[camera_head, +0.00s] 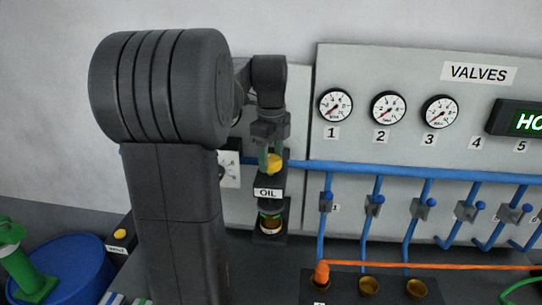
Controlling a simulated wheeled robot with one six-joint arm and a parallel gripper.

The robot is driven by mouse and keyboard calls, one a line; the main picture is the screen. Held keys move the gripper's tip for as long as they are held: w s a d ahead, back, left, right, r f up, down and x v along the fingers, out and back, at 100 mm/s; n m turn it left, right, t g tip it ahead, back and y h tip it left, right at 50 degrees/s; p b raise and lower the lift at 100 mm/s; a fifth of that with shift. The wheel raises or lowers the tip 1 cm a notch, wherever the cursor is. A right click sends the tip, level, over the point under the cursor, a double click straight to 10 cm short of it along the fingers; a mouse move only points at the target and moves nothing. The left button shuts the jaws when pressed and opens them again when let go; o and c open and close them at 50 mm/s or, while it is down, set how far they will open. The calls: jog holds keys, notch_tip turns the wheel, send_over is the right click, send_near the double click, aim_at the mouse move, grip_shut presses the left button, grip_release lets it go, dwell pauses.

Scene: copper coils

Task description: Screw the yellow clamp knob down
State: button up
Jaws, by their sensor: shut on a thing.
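The yellow clamp knob (274,164) sits at the top of the stand marked OIL, left of the valve panel. My gripper (270,156) comes down on it from above and is shut on it, with a finger along its left side. My arm hides part of the area to the left. Below the OIL label (268,193), a small jar-like container (270,222) stands in the dark stand (270,239). Whether the clamp touches the container cannot be told.
A blue pipe (400,171) runs right from beside the stand, with valve branches below. Gauges (388,108) are on the panel. A dark block (390,289) with an orange plug (321,272) and line is at the front. A blue drum (75,268) stands at lower left.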

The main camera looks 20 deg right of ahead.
aim_at(271, 158)
jog(key=m, duration=0.3)
jog(key=shift+m, duration=2.2)
jog(key=o, duration=1)
jog(key=shift+r, duration=0.1)
notch_tip(271, 158, up, 14)
jog(key=shift+f+b, duration=0.15)
jog(key=shift+b, duration=0.2)
